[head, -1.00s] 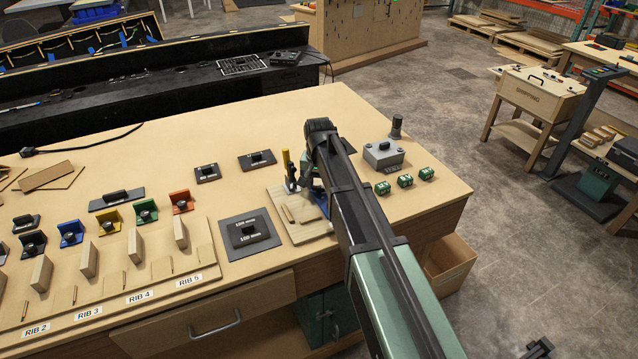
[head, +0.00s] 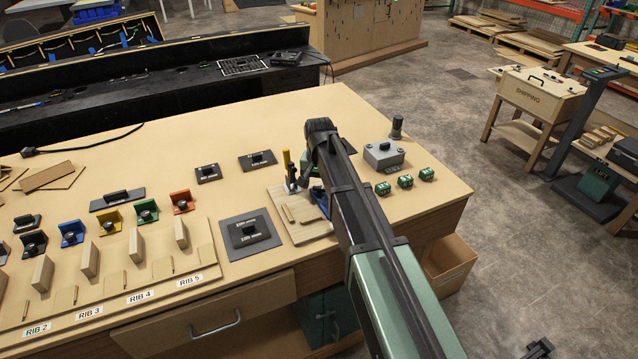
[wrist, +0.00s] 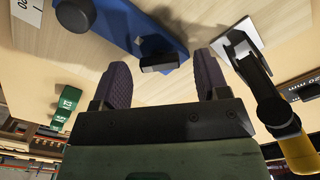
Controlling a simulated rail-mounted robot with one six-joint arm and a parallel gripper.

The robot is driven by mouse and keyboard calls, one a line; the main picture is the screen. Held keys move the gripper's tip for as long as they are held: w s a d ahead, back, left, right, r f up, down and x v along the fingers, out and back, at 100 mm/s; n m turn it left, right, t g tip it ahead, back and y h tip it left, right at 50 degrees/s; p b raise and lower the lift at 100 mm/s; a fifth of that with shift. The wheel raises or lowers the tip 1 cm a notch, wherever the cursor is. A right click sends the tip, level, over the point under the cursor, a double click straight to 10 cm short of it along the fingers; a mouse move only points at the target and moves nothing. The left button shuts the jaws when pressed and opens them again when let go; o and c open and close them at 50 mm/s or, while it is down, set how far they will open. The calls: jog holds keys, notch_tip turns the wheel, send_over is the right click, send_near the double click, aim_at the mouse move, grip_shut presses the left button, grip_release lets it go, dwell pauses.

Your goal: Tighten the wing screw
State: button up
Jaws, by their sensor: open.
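A dark wing screw (wrist: 160,62) shows in the wrist view on a blue bracket (wrist: 125,25). My gripper (wrist: 162,66) is open, with one purple-grey finger on each side of the wing screw and a visible gap on both sides. I cannot tell how deep the fingers reach around it. In the head view my arm hides most of the gripper and the wing screw; only a bit of the blue bracket (head: 318,193) shows beside the arm, at the wooden fixture board (head: 312,232).
A toggle clamp with a yellow handle (wrist: 298,152) stands close to the right finger in the wrist view; its handle (head: 287,161) also shows in the head view. A grey box (head: 383,154) and small green blocks (head: 404,181) lie right of my arm. A dark plate (head: 248,235) lies left.

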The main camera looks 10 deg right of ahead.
aim_at(319, 187)
notch_tip(319, 187, up, 11)
jog(key=p, duration=1)
jog(key=shift+f, duration=0.15)
